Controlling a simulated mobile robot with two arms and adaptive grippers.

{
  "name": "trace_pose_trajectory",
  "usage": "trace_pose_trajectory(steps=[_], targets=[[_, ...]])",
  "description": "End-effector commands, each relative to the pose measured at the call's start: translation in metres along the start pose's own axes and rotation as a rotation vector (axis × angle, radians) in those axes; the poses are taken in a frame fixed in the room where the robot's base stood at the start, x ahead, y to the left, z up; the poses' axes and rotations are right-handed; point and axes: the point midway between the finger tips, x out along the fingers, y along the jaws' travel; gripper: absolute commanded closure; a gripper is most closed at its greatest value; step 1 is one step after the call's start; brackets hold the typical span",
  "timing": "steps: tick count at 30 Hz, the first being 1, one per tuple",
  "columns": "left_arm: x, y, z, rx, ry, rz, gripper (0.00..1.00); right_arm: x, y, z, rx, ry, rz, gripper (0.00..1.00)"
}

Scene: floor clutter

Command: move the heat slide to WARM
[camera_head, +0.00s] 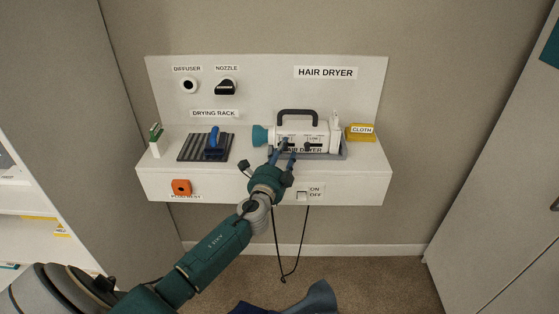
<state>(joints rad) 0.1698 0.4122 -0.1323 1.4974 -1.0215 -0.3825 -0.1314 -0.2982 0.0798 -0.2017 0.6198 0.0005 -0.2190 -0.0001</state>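A white hair dryer (318,131) with a dark handle on top and a teal nozzle end (260,136) lies in a grey cradle (343,151) on the wall shelf. Its front side carries small labels and two dark slide controls; the right one (308,146) is clear of my fingers. The label text is too small to read, so I cannot tell the heat setting. My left gripper (287,148) is at the dryer's front left side, with its two blue fingers over the left slide area. The fingertips partly hide that slide, and their grip is unclear. My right gripper is not in view.
A drying rack (188,147) with a blue brush (214,143) lies to the left. An orange fuse-reset part (181,187) and an on/off switch (302,196) are on the shelf front. A black cord (303,242) hangs below.

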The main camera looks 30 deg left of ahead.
Motion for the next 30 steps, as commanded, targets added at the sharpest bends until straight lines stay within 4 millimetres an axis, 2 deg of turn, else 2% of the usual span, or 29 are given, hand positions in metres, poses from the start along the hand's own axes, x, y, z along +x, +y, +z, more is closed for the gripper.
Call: trace_pose_trajectory(steps=[5,12,16,21,30], targets=[[-0.029,0.002,0.000,0.000,0.001,0.003,0.61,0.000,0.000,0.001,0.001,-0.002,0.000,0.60],[-0.080,0.002,-0.001,-0.001,0.001,0.004,0.61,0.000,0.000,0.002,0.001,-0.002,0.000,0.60],[-0.101,0.002,0.000,-0.001,0.001,0.004,0.61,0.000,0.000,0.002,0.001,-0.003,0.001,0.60],[-0.114,0.001,0.000,0.000,0.000,0.002,0.61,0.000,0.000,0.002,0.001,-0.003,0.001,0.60],[-0.115,0.001,0.000,0.000,0.000,0.002,0.61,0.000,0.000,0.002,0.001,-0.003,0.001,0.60]])
